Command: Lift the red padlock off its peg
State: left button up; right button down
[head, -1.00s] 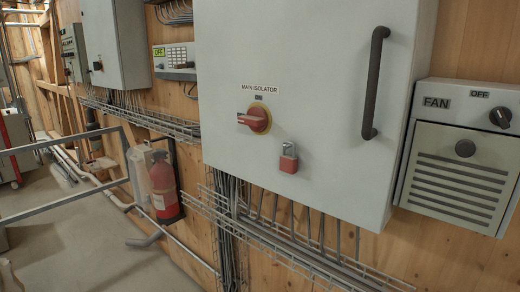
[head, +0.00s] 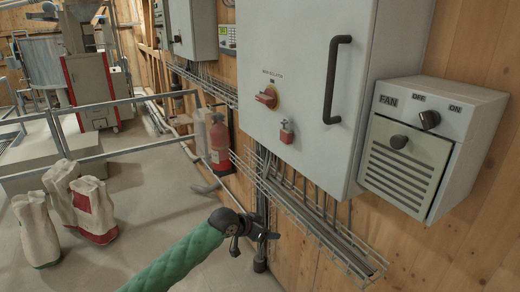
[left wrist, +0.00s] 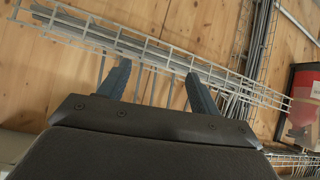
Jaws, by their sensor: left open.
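The red padlock (head: 287,132) hangs on the front of the grey main isolator cabinet (head: 300,60), below and right of the red rotary handle (head: 267,96). The peg behind it is too small to make out. My left gripper (head: 272,236) is below the cabinet, in front of the wall and well below the padlock. In the left wrist view its two fingers (left wrist: 158,88) are apart with nothing between them, facing the wire cable tray (left wrist: 150,50). The padlock is not in the left wrist view. My right gripper is not in view.
The cable tray (head: 300,215) runs along the wall under the cabinet. A red fire extinguisher (head: 220,145) stands left of it. A fan box (head: 430,140) is on the right. Grey railings (head: 90,160) and several sacks (head: 93,208) are at the left. The floor between is clear.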

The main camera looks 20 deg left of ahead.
pick_arm(q)
notch_tip(320, 180, up, 19)
jog(key=w+a+m+t+h+p, duration=0.1)
jog(key=w+a+p, duration=0.1)
jog(key=w, duration=0.1)
jog(key=m+h+p, duration=0.2)
send_near(283, 134)
jog(key=f, duration=0.1)
jog(key=shift+t, duration=0.3)
jog(key=p+x, duration=0.1)
jog(key=x, duration=0.1)
jog(key=p+x, duration=0.1)
jog(key=x, duration=0.1)
jog(key=r+p+x, duration=0.1)
jog(key=p+x, duration=0.1)
jog(key=x, duration=0.1)
jog(key=shift+d, duration=0.2)
jog(key=shift+w+d+f+p, duration=0.45)
jog(key=shift+w+d+f, duration=0.05)
jog(key=shift+w+f, duration=0.15)
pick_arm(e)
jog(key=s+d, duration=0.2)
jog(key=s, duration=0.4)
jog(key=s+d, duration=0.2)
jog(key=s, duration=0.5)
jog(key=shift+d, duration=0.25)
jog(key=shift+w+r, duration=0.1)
pick_arm(q)
jog(key=shift+r, duration=0.1)
jog(key=c, duration=1.1)
